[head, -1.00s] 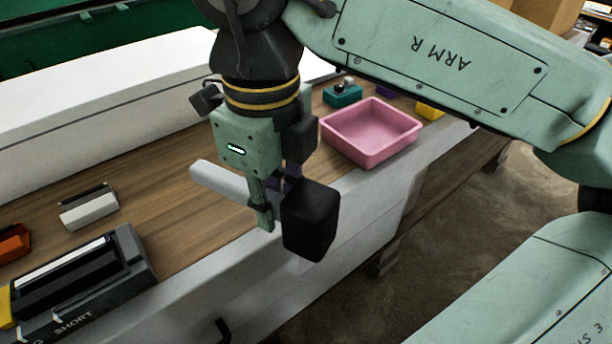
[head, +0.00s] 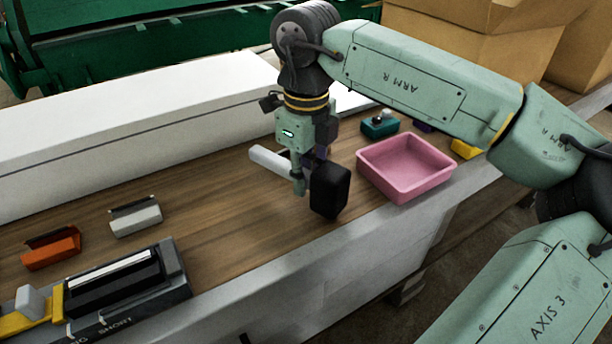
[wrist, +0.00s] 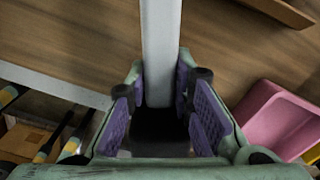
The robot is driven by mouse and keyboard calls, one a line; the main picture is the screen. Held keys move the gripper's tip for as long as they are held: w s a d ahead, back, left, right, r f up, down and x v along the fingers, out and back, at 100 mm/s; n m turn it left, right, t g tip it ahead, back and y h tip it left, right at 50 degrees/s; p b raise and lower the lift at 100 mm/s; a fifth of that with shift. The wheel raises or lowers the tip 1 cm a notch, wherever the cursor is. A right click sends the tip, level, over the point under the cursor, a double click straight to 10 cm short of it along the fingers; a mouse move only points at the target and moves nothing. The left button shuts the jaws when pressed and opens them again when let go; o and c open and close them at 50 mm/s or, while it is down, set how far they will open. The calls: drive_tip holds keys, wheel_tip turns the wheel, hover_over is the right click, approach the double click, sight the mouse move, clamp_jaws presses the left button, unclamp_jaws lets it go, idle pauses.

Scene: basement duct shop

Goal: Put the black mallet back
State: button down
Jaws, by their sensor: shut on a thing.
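The mallet has a black block head (head: 330,190) and a pale grey handle (head: 268,160). My gripper (head: 305,174) is shut on the mallet, holding it above the wooden bench top, left of the pink tray. The handle points left and the black head is at the right in the head view. In the wrist view the handle (wrist: 160,45) runs up between the purple pads of my gripper (wrist: 160,95), and the dark head (wrist: 160,135) is nearest the camera. The pads hide part of the mallet.
The pink tray (head: 442,174) looks empty. A dark holder (head: 175,285) marked SHORT lies front left, near an orange bin (head: 50,248) and a grey-white piece (head: 135,217). A teal block (head: 380,125) stands behind the tray. A long white box (head: 130,125) lines the back. Mid-bench wood is clear.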

sight(306, 173)
drive_tip(key=shift+f, duration=0.5)
drive_tip(key=shift+f, duration=0.2)
drive_tip(key=c, duration=1.4)
unclamp_jaws()
drive_tip(key=shift+r, duration=0.1)
wheel_tip(306, 173, up, 12)
drive_tip(key=shift+s+r, duration=0.1)
drive_tip(key=shift+s+d, duration=0.1)
drive_tip(key=shift+d, duration=0.05)
